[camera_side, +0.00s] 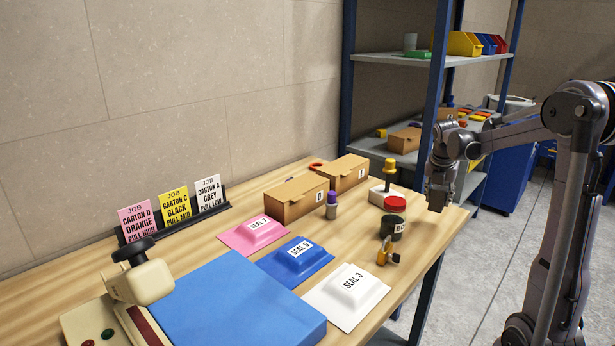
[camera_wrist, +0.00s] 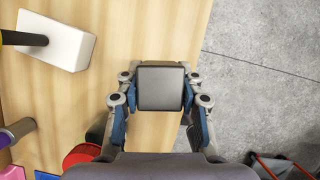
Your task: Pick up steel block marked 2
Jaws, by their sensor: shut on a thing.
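In the wrist view a dark grey square block (camera_wrist: 161,86) with a smooth top sits between the two blue-padded fingers of my gripper (camera_wrist: 161,98). The pads press on its left and right sides. I see no number on the face that shows. In the side view my gripper (camera_side: 438,200) points down near the right edge of the wooden table (camera_side: 420,262). The block is hard to tell from the dark fingers there.
A white block with a yellow-and-black handle (camera_side: 384,195), a red disc (camera_side: 395,203) and a black pot (camera_side: 391,229) stand left of my gripper. Further left are cartons (camera_side: 296,199) and pink, blue and white seal trays (camera_side: 345,296). Bare floor (camera_side: 495,255) lies to the right.

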